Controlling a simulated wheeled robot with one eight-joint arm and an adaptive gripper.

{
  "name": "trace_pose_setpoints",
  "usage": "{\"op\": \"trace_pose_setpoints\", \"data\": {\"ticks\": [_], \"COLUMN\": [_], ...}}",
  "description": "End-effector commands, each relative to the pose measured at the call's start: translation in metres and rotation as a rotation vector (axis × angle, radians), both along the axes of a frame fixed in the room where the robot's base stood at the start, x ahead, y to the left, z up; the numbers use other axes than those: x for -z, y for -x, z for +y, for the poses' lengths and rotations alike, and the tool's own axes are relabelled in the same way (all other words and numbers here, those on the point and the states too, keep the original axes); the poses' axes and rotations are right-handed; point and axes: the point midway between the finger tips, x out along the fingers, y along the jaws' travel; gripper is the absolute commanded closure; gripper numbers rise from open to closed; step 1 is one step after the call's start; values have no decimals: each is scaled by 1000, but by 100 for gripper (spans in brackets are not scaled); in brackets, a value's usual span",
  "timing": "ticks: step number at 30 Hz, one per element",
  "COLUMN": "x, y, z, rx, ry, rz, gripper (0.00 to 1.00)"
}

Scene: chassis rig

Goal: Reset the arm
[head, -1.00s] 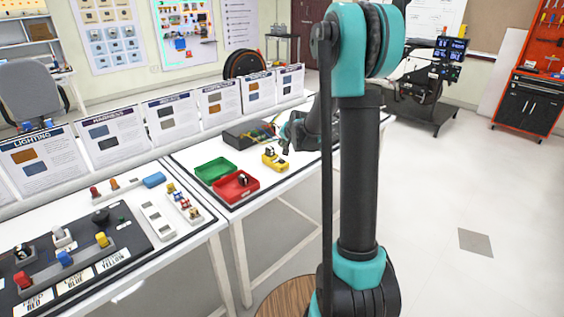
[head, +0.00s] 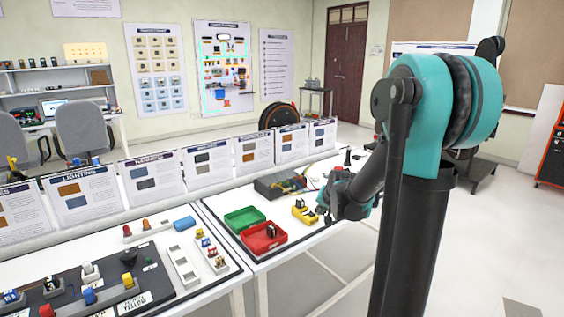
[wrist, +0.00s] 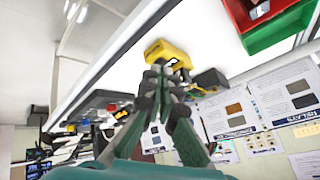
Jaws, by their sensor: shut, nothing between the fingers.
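My gripper (head: 324,211) is at the end of my black and teal arm, above the right-hand white table, beside a small yellow part (head: 305,213). In the wrist view my gripper (wrist: 161,68) points toward the yellow part (wrist: 166,50), with its fingers together and nothing between them. In the head view the fingertips are small and partly merge with the arm. I cannot tell how wide the gap to the yellow part is.
A green tray (head: 244,217) and a red tray (head: 264,240) holding a small part sit left of the yellow part. A dark box (head: 280,184) with wires lies behind. Upright cards (head: 207,165) line the table's back edge. Open floor (head: 480,255) is at the right.

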Motion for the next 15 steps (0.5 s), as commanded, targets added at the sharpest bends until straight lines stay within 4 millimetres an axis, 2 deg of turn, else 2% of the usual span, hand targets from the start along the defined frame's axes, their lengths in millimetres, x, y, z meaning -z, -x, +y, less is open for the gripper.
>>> {"op": "trace_pose_setpoints", "data": {"ticks": [1,9,15], "x": [1,22,47], "y": [27,158,243], "z": [-2,-14,-23], "rx": [-23,-168,-265], "ry": [26,176,264], "rz": [20,135,214], "gripper": [100,100,100]}}
